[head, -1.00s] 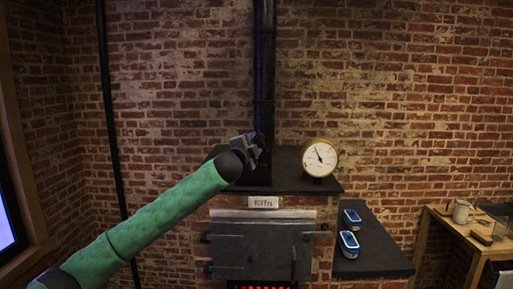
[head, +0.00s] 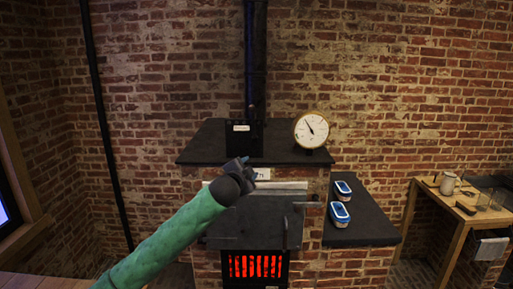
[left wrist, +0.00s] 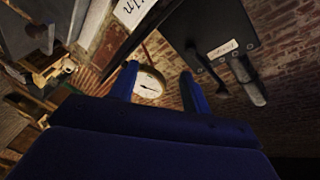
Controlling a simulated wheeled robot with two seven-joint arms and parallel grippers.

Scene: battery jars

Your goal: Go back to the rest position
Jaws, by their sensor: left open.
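My left gripper (head: 240,162) is on the green arm from the lower left, in front of the kiln's front, near the kiln label (head: 262,174). In the left wrist view its two blue fingers (left wrist: 160,88) stand apart with nothing between them; the gauge shows behind them in the distance. My right gripper is not in view.
The kiln top (head: 203,145) bears a dark labelled box (head: 243,138) and a round gauge (head: 311,130). A glowing grate (head: 255,267) is below. Two blue-and-white containers (head: 341,214) sit on the right side shelf (head: 362,232). A wooden table (head: 460,214) stands at far right.

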